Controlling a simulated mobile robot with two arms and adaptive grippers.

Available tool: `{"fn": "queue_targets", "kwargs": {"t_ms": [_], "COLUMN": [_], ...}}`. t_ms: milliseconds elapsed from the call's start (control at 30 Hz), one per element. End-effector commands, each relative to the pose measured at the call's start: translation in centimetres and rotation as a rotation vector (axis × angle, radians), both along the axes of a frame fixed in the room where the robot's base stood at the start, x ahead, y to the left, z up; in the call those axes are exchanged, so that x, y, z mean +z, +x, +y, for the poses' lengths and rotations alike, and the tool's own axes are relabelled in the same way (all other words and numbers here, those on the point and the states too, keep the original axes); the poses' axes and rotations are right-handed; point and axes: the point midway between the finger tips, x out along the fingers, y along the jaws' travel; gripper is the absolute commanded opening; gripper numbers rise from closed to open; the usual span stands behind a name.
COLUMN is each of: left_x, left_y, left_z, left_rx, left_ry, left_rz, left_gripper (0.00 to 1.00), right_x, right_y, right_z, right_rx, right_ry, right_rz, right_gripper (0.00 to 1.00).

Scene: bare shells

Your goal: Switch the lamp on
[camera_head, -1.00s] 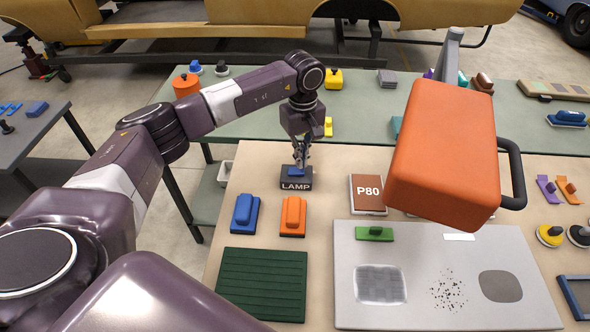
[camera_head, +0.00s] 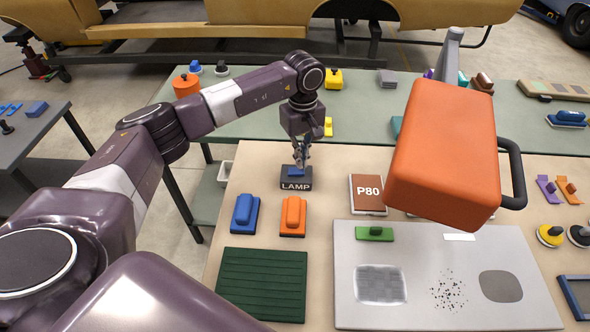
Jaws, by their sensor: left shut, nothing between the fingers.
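The lamp switch is a dark block (camera_head: 296,185) labelled LAMP with a blue rocker (camera_head: 296,172) on top, near the back left of the beige table. My left gripper (camera_head: 301,165) points straight down with its fingers shut and empty. Its tips are at the blue rocker and partly cover it; I cannot tell whether they touch or press it. A big orange lamp head (camera_head: 443,150) with a dark handle hangs on a grey post over the right part of the table. Its lit face is not visible, so I cannot tell if it is on. My right gripper is out of view.
Blue (camera_head: 245,214) and orange (camera_head: 293,216) sanding blocks lie in front of the switch, with a dark green ribbed mat (camera_head: 262,284) nearer. A brown P80 pad (camera_head: 368,194) lies to its right. A grey panel (camera_head: 445,314) carries a green block (camera_head: 374,233).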

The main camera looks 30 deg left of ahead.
Motion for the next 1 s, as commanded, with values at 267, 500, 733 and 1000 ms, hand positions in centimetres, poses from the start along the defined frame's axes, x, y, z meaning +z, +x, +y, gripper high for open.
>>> {"fn": "queue_targets", "kwargs": {"t_ms": [267,500,733,1000], "left_x": [-0.5,-0.9,-1.2,-1.6], "left_y": [0.0,0.0,0.0,0.0], "left_z": [0.0,0.0,0.0,0.0], "left_rx": [0.000,0.000,0.000,0.000], "left_ry": [0.000,0.000,0.000,0.000], "left_rz": [0.000,0.000,0.000,0.000], "left_gripper": [0.00,0.00,0.00,0.00], "right_x": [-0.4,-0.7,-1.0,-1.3], "right_y": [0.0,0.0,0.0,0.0], "right_z": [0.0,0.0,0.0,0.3], "right_rx": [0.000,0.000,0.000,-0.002], "right_ry": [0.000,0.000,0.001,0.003], "right_rz": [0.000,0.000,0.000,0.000], "right_gripper": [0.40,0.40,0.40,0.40]}}
